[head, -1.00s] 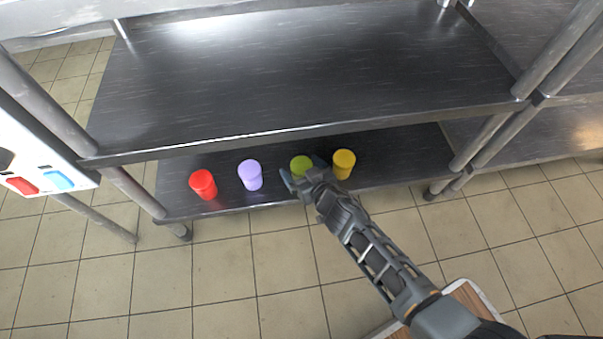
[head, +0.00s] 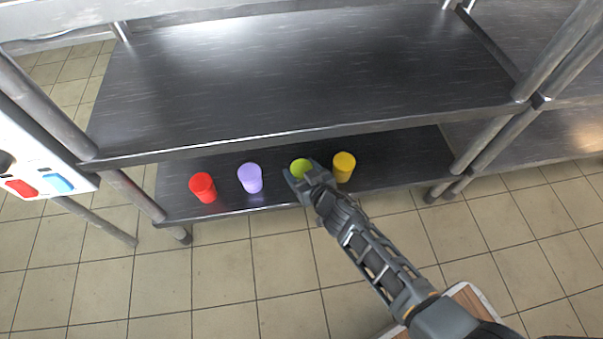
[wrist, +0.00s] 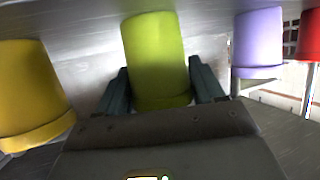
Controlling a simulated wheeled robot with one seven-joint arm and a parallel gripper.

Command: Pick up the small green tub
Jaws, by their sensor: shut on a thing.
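The small green tub (head: 299,166) stands on the lower metal shelf, between the purple and yellow tubs. In the wrist view the green tub (wrist: 157,60) sits between the two fingers of my gripper (wrist: 163,88), which is shut on it. In the head view my gripper (head: 305,181) covers the lower part of the green tub from the front. Whether the tub's base touches the shelf is hidden there.
A purple tub (head: 250,178) and a red tub (head: 203,187) stand to the left on the lower shelf (head: 400,168). A yellow tub (head: 344,166) stands close on the right. The upper shelf (head: 290,75) overhangs them, bare. Tiled floor lies in front.

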